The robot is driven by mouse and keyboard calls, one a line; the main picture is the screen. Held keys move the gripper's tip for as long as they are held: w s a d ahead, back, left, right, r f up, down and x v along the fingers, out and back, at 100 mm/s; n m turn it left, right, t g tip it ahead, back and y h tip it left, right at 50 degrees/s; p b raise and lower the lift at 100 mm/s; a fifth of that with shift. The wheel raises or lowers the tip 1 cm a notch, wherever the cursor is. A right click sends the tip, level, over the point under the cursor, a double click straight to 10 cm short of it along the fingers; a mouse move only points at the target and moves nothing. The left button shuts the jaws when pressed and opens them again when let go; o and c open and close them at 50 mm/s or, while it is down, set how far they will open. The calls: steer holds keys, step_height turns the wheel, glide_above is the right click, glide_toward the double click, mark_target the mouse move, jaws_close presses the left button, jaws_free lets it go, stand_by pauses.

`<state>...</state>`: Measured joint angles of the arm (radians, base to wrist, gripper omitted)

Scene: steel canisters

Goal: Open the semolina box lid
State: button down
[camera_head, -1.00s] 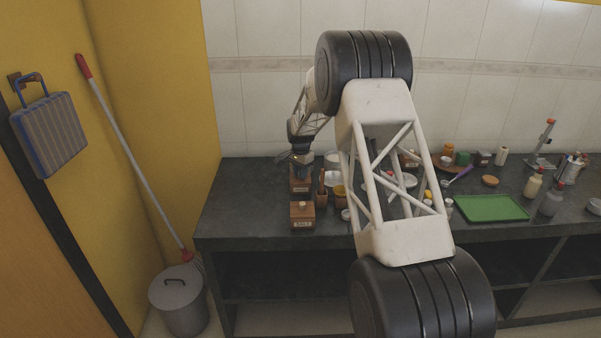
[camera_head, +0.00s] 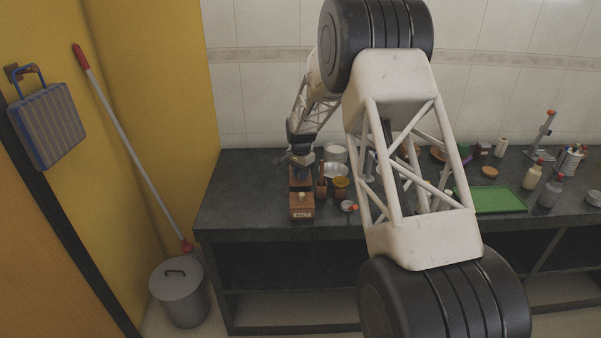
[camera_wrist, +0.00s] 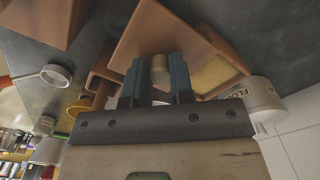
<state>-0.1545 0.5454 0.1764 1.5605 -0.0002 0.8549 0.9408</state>
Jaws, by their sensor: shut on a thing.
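The semolina box (camera_head: 298,184) is a small wooden box standing behind the salt box, partly hidden by my gripper in the head view. In the wrist view the box (camera_wrist: 236,62) is partly uncovered, and pale yellow grain shows inside it. Its square wooden lid (camera_wrist: 135,42) is off the opening and overlaps part of the box from above. My gripper (camera_wrist: 159,72) is shut on the lid's round knob (camera_wrist: 160,66), with a blue finger on each side. In the head view my gripper (camera_head: 301,165) is small and dark, just above the box, and the lid is hard to make out.
The wooden salt box (camera_head: 302,204) stands in front, close to the counter's front edge. A wooden holder (camera_head: 321,186), a yellow-brown jar (camera_head: 341,188) and white dishes (camera_head: 336,170) stand close on the right. A white flour container (camera_wrist: 262,98) is beside the box. The counter's left end is clear.

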steer(key=shift+s, duration=0.2)
steer(key=c, duration=1)
jaws_free()
steer(key=shift+r, duration=3.9)
